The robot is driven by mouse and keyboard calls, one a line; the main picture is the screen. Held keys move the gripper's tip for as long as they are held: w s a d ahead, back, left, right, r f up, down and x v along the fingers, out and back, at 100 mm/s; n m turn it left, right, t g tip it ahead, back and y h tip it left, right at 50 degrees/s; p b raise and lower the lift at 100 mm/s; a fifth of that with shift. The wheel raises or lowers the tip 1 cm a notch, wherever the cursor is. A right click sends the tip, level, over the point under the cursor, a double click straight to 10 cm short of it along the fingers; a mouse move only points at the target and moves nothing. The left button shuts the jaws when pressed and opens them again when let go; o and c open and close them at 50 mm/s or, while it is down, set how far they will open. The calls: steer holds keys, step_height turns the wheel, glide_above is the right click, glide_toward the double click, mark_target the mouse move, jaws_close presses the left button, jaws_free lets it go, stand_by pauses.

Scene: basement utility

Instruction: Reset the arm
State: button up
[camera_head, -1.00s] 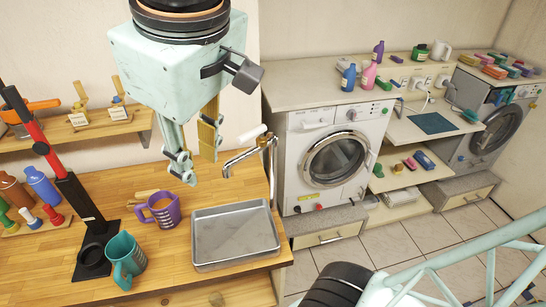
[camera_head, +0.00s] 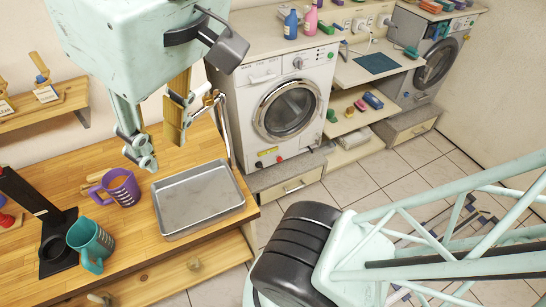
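My gripper (camera_head: 160,138) hangs over the wooden counter (camera_head: 142,229) at the left, fingers pointing down. Its two fingers stand apart with nothing between them. A purple mug (camera_head: 121,190) stands on the counter below the fingers. A grey metal tray (camera_head: 197,199) lies to the right of the purple mug. The fingers look clear of the mugs and the tray. The top of my gripper's body is cut off by the frame's upper edge.
A black stand (camera_head: 52,240) is at the counter's left. A metal faucet (camera_head: 222,118) rises behind the tray. A washing machine (camera_head: 257,105) stands behind right, with bottles on its top. A wall shelf (camera_head: 45,112) is at the left.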

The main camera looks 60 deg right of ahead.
steer(key=shift+s+f, duration=0.2)
steer(key=shift+f, duration=0.15)
step_height(320, 180, down, 10)
steer(key=b, duration=0.9)
steer(key=shift+r+b, duration=0.2)
steer(key=shift+b, duration=0.2)
stand_by(0.4)
